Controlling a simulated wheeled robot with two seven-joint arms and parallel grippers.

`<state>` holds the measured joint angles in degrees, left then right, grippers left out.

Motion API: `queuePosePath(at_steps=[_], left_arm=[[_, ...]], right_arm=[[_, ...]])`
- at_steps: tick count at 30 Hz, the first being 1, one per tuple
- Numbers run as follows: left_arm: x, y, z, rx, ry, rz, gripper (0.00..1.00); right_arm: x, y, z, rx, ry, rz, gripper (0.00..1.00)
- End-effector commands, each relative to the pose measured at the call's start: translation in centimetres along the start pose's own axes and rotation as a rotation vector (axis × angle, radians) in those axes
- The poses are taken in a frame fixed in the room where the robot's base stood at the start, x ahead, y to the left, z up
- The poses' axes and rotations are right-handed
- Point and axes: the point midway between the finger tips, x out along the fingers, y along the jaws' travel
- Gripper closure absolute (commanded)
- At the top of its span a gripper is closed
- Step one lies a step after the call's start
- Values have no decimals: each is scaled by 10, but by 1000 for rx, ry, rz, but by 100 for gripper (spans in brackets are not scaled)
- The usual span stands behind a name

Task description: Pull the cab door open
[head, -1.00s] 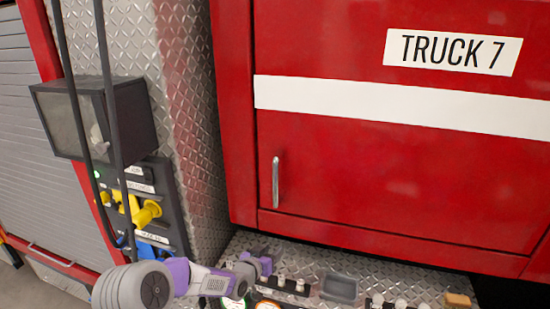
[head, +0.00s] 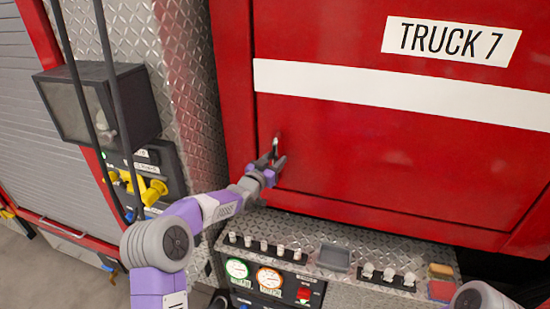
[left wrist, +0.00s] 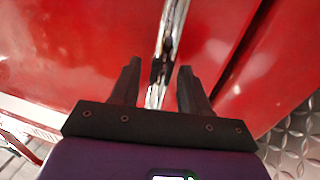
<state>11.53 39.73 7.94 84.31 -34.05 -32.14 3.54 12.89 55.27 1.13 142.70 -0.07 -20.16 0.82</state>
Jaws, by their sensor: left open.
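The red cab door (head: 400,150) is closed in its frame, with a white stripe and a TRUCK 7 sign. Its upright chrome handle (head: 276,143) is near the lower left of the door, its lower part hidden by my gripper in the head view. My left gripper (head: 271,162) is open at the handle. In the left wrist view the handle (left wrist: 167,50) runs down between the two open fingers (left wrist: 157,85), apart from both as far as I can see. My right gripper is not in view.
A diamond-plate ledge (head: 290,230) with gauges, switches and a grey tray (head: 333,257) lies below the door. A control panel with yellow levers (head: 150,190), a dark box (head: 95,105) and black hoses stand at left.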

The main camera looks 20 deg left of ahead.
Motion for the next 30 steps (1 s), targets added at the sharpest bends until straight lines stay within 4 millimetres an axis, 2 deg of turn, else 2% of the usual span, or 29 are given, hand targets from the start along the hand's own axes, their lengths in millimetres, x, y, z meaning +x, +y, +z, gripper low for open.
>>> queuePosePath(at_steps=[11,21,30], left_arm=[[6,0,1,-1,-1,0,55],[6,0,0,-1,-1,0,100],[5,2,1,-1,0,2,100]], right_arm=[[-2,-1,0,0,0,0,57],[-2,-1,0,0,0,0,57],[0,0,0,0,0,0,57]])
